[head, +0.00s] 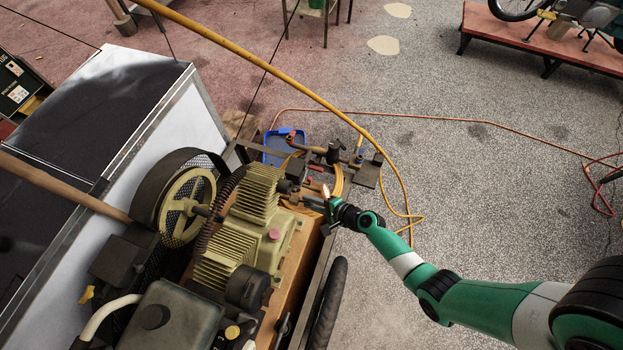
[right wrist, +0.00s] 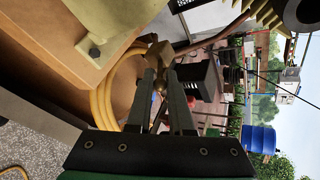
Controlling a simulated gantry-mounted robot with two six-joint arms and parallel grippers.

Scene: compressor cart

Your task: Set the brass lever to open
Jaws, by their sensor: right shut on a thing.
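The brass lever (head: 325,191) is a small brass-coloured piece at the right end of the compressor cart, just right of the yellow-green finned compressor (head: 253,225). My right gripper (head: 328,205) reaches it from the right and is shut on it. In the right wrist view the two dark fingers (right wrist: 164,78) close around a brass piece (right wrist: 158,50) at their tips. The fingers hide part of the lever and its valve, so its exact angle is hard to tell. My left gripper is not in view.
A coiled yellow hose (right wrist: 108,88) hangs beside the fingers. A yellow hose (head: 265,68) arches over the cart. A blue tray (head: 284,147) and metal fittings lie beyond the lever. The speckled floor (head: 470,190) at right is mostly clear.

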